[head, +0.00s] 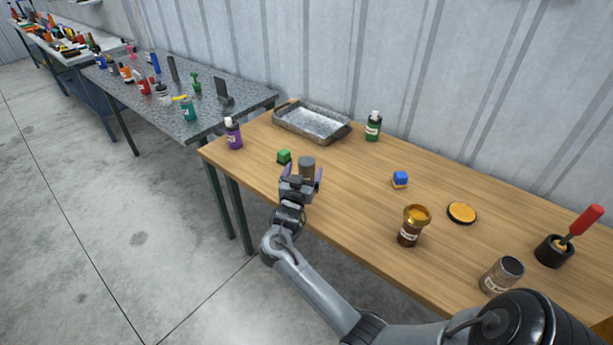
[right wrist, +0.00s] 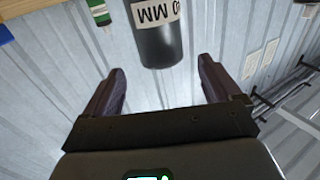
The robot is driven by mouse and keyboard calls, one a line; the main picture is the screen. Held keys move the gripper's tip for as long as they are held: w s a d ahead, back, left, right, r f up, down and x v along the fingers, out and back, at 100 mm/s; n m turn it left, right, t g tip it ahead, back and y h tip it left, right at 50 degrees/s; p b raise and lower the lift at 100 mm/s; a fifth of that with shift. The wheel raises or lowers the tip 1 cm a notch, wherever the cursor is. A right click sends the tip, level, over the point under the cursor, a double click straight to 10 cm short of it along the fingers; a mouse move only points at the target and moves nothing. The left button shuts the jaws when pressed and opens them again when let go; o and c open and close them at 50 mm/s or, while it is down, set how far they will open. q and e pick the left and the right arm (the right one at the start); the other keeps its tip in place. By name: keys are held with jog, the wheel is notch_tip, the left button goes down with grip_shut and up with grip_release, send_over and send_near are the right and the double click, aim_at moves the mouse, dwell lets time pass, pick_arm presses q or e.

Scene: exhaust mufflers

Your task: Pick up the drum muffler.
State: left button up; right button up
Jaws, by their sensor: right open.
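A dark grey upright cylinder, which looks like the drum muffler (head: 307,165), stands on the wooden table near its left end. In the right wrist view the drum muffler (right wrist: 160,42) shows a white label with black letters and is cut off by the top edge. My right gripper (head: 302,179) is open, with its purple fingers on the near side of the muffler. In the right wrist view the gripper (right wrist: 161,68) has its fingertips apart, with the muffler's end between and just beyond them. No contact is visible. My left gripper is not in view.
A purple bottle (head: 234,134), a metal tray (head: 343,134) and a green bottle (head: 373,127) stand farther back.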

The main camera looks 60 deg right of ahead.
aim_at(306, 161)
jog(key=shift+b+x, duration=0.7)
jog(key=shift+x, duration=2.15)
jog(key=shift+w+f, duration=0.1)
jog(key=shift+w, duration=0.1)
jog(key=shift+a, duration=0.1)
jog(key=shift+c, duration=0.5)
jog(key=c, duration=1)
